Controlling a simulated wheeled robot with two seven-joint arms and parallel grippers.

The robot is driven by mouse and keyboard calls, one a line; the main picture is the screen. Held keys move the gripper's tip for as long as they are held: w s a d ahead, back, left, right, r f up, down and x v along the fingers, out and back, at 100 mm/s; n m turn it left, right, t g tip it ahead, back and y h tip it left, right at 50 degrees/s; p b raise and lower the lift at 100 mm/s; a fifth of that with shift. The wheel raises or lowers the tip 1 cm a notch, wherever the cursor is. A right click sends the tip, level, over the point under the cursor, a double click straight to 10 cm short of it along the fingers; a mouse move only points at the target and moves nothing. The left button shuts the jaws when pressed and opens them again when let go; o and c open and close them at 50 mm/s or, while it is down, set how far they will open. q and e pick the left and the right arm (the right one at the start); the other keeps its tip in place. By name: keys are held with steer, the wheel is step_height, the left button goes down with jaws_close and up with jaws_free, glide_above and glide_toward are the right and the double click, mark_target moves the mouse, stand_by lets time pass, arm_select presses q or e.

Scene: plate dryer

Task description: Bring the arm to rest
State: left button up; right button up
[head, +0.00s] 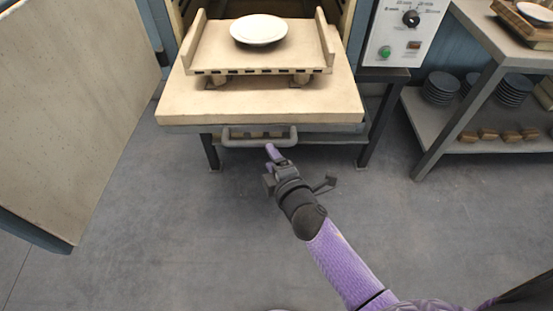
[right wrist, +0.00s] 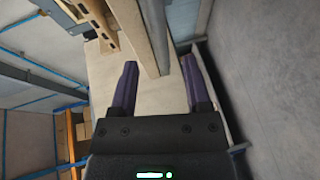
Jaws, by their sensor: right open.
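My right gripper (head: 270,152) is at the end of the purple arm, low in front of the drawer's grey bar handle (head: 260,142). In the right wrist view its two purple fingers (right wrist: 161,85) are spread apart with nothing held between them. The fingertips are close to the handle in the head view; I cannot tell whether they touch it. A white plate (head: 258,29) lies on the cream rack (head: 213,50) on the pulled-out cream shelf (head: 175,100) of the dryer. My left gripper is not in view.
The dryer's open door (head: 70,90) stands at the left. A control panel (head: 405,30) is right of the opening. A side table (head: 490,65) at the right holds stacked dark plates (head: 440,87) on its lower shelf. The grey floor (head: 170,220) in front is clear.

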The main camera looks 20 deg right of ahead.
steer(key=v, duration=0.3)
steer(key=shift+s, duration=0.15)
steer(key=s+d+f+m+g+h+p, duration=0.15)
steer(key=s+f+m+g, duration=0.25)
steer(key=s+f, duration=0.6)
steer(key=s+d+f+m+g, duration=0.4)
steer(key=s+f, duration=0.3)
steer(key=f, duration=0.5)
steer(key=s+d+f+m+g, duration=0.1)
steer(key=s+f+m+g, duration=0.1)
steer(key=s, duration=0.6)
steer(key=s+d+f+m+g+h, duration=0.1)
steer(key=s+d+f+m+g, duration=0.1)
steer(key=s, duration=0.6)
steer(key=s+d+f+m+g, duration=0.1)
steer(key=s+m+g, duration=0.2)
steer(key=s, duration=0.6)
steer(key=shift+d+f+m+g, duration=0.35)
steer(key=shift+f+m+g, duration=0.05)
steer(key=shift+g, duration=0.2)
